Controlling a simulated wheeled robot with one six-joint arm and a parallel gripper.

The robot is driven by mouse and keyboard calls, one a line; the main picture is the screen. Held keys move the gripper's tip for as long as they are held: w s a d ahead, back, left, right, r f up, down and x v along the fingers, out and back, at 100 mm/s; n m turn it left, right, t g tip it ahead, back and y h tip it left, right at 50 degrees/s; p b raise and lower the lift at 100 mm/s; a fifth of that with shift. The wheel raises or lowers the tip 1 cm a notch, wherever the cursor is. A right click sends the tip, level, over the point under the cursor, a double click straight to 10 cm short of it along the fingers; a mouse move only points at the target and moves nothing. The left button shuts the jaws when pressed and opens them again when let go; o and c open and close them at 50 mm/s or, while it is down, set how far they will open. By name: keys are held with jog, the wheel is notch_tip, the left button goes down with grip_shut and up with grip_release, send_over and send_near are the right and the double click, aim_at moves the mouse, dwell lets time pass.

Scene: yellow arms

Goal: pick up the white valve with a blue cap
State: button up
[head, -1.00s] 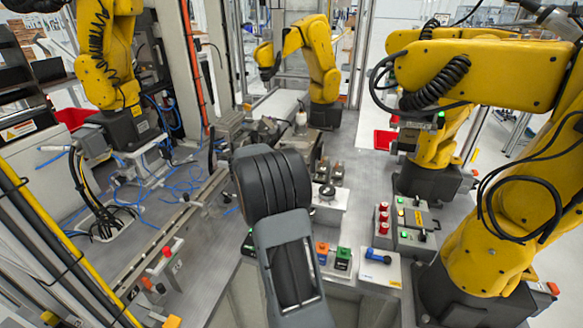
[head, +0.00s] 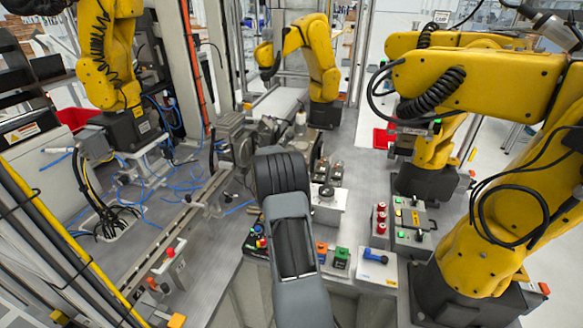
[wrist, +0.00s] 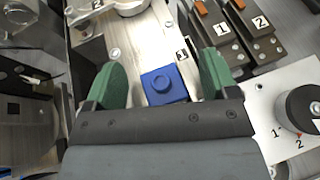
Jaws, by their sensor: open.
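A blue square piece with a round boss on top (wrist: 164,84) lies between the two green fingertips of my gripper (wrist: 163,77) in the wrist view. The fingers are open, one on each side of it, with gaps showing. I see no white part on this piece and cannot tell whether it is the valve's cap. In the head view my arm's dark wrist hides my fingers and this piece. A blue lever part on a white plate (head: 392,272) stands at the front of the bench, right of my arm.
A white box with a black knob (wrist: 299,107) is close on the right. Dark blocks numbered 1 and 2 (wrist: 228,35) stand just beyond. A control box with buttons (head: 411,238) and several yellow arms (head: 495,75) bound the right. A metal rail (head: 180,225) runs along the left.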

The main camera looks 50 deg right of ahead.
jog(key=shift+c, duration=0.2)
jog(key=c, duration=1)
jog(key=shift+c, duration=0.4)
jog(key=shift+r, duration=0.15)
